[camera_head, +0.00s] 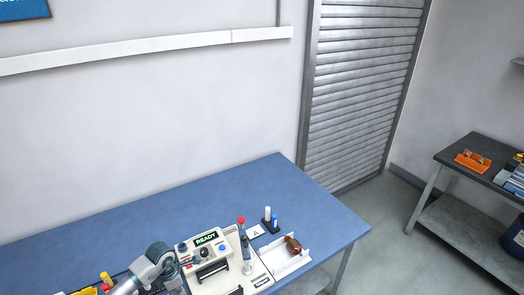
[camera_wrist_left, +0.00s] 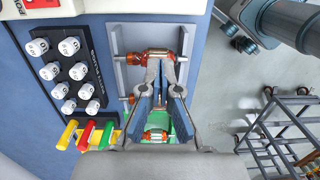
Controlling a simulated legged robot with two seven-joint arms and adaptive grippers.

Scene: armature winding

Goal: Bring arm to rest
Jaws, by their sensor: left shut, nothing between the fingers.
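My left gripper (camera_wrist_left: 163,62) is shut and empty in the left wrist view. Its fingertips overlap a copper-wound armature (camera_wrist_left: 133,58) in the picture; I cannot tell whether they touch it. The armature lies across a pale grey tray (camera_wrist_left: 120,38). Another copper-wound part on green (camera_wrist_left: 157,134) shows between the finger linkages. In the head view a grey and teal section of my left arm shows at the bottom, left of the machine, and its fingers are not visible. My right gripper is not in view.
On the blue table (camera_head: 130,225) stands a winding machine with a READY display (camera_head: 206,239). Right of it is a white tray (camera_head: 276,262) with a brown armature (camera_head: 293,244).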

